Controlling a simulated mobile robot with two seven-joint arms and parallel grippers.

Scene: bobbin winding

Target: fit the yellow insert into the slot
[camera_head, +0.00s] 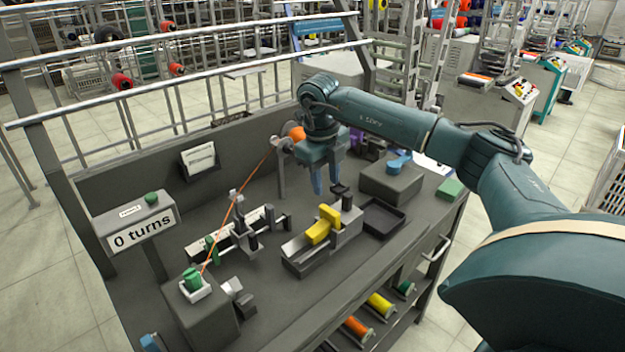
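The yellow insert (319,231) is a stepped yellow block. It sits on a grey metal fixture (305,262) in the middle of the bench, near an upright dark post. I cannot make out the slot clearly or tell whether the insert is seated in it. My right gripper (322,188) points down above and behind the insert, apart from it. Its fingers are seen nearly edge-on and look empty, but the gap between them is unclear. My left gripper does not show for sure.
An empty black tray (384,218) and a dark box (391,184) stand right of the fixture. A winding stand (243,238) is at left. An orange thread (234,212) runs from an orange spool (296,132) to a green-topped box (193,286). The display (142,238) reads "0 turns".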

